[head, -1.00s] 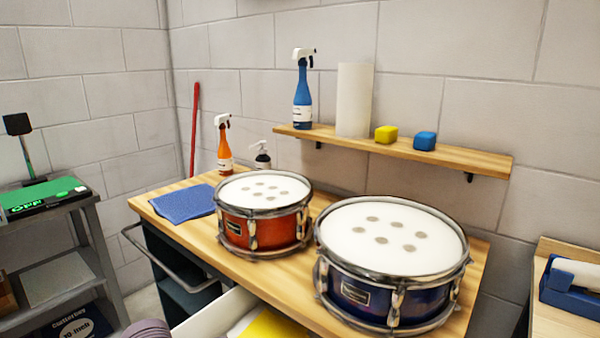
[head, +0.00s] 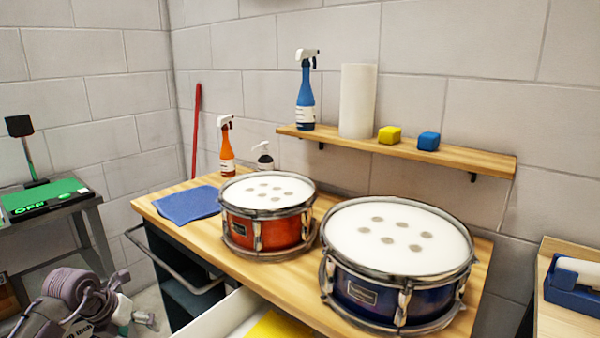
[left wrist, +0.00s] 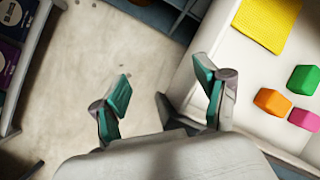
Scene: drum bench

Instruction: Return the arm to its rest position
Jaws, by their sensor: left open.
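My left arm shows at the lower left of the head view, with its gripper (head: 138,318) low beside the workbench, left of the open drawer. In the left wrist view the two teal-padded fingers (left wrist: 162,85) are spread apart, with nothing between them but the pale floor below. My right gripper is in neither view.
The wooden workbench (head: 165,208) carries a red drum (head: 265,230), a blue drum (head: 360,290), a blue cloth (head: 190,205) and spray bottles. Its open white drawer (left wrist: 250,112) holds a yellow cloth (left wrist: 265,22) and green, orange and pink blocks. A grey shelf unit (head: 92,228) stands left.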

